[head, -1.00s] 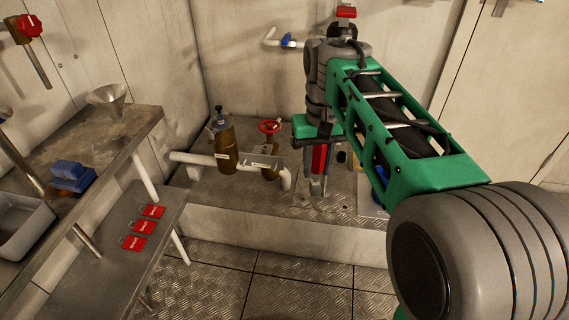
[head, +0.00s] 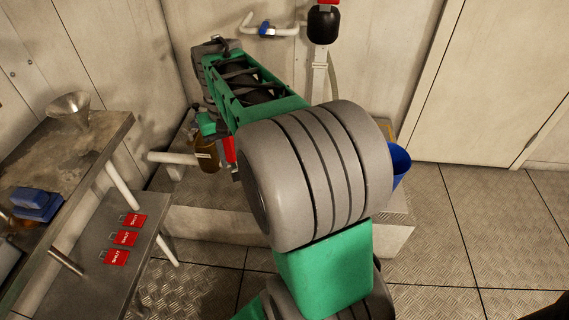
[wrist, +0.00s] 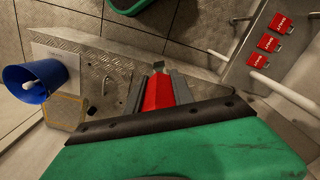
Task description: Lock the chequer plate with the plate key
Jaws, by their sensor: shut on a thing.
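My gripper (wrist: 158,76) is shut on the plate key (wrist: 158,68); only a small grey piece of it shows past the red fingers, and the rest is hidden. In the head view my gripper (head: 232,165) shows only in part behind my arm. The chequer plate surface (wrist: 112,66) on the raised plinth lies below and left of the fingers in the wrist view. A small curved fitting (wrist: 105,84) is on it. I cannot tell whether the key touches the plate. My arm hides most of this spot in the head view.
A blue bucket (wrist: 36,80) stands at the plinth's end, beside a tan panel (wrist: 65,111). Red tags (head: 123,238) lie on a low shelf at left. A brown canister (head: 206,157) and white pipe (head: 172,158) are near my gripper. Floor (head: 470,220) at right is clear.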

